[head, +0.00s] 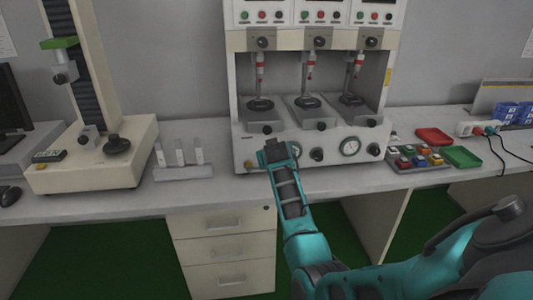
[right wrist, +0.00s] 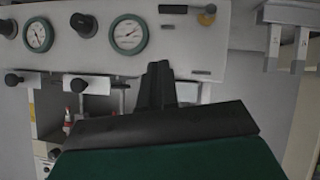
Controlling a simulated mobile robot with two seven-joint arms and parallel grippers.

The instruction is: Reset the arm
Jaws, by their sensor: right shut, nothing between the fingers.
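My right arm comes in from the lower right in the head view, teal with dark joints. It is raised, and its right gripper (head: 275,150) is in front of the lower front panel of the white test machine (head: 325,140). In the right wrist view the dark fingers of the right gripper (right wrist: 159,72) are together, with nothing held. Two round gauges (right wrist: 127,34) and several dark knobs of the machine show upside down there. I cannot tell how far the fingertips are from the panel. My left gripper is not in view.
The desk (head: 215,200) runs across the view, with drawers (head: 222,250) below. A tall column tester (head: 95,165) stands left, beside a small stand with white pieces (head: 180,165). Red (head: 434,137) and green (head: 461,157) trays and a power strip (head: 478,129) are at right.

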